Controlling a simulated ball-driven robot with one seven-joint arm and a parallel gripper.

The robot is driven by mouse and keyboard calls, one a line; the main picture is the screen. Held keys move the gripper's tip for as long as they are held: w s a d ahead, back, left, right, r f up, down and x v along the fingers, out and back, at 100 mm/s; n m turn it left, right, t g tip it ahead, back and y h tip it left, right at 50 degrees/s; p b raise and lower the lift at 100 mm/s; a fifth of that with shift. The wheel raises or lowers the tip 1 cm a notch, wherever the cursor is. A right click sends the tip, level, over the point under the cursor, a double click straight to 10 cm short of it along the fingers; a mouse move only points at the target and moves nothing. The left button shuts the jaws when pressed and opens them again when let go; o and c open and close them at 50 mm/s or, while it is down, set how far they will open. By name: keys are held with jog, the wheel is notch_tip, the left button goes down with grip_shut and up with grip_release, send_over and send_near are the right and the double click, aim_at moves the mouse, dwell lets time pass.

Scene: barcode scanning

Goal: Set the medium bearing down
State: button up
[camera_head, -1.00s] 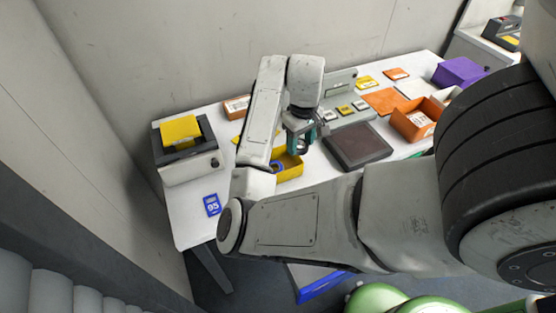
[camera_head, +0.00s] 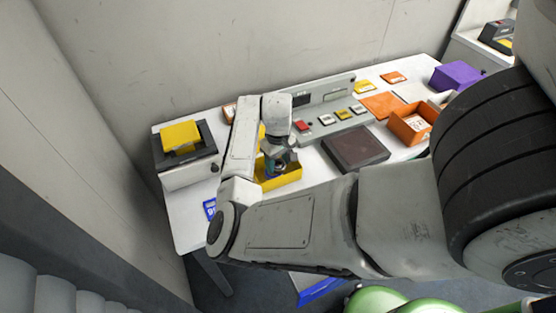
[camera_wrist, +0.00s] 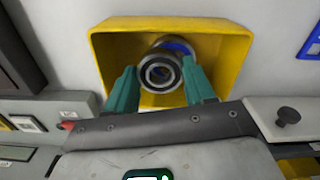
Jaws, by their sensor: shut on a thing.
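My gripper (camera_wrist: 160,68) has teal fingers and is shut on the medium bearing (camera_wrist: 146,73), a dark and silver ring. In the wrist view the bearing is in front of a yellow bin (camera_wrist: 103,62), inside its outline. Behind it, partly hidden, a blue-rimmed ring (camera_wrist: 178,46) lies in the bin. In the head view my gripper (camera_head: 277,168) points down over the yellow bin (camera_head: 285,181). My arm hides part of the bin there. I cannot tell whether the held bearing touches the bin floor or the other ring.
A grey panel with colored buttons (camera_head: 335,119) and a dark square pad (camera_head: 355,149) stand right of the bin. An orange bin (camera_head: 410,126) is further right. A printer-like device (camera_head: 185,157) stands at the left, and a blue tag (camera_head: 209,209) lies near the front edge.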

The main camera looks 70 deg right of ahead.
jog(key=shift+f, duration=0.1)
jog(key=shift+f, duration=0.35)
jog(key=shift+f, duration=0.15)
jog(key=o, duration=1.1)
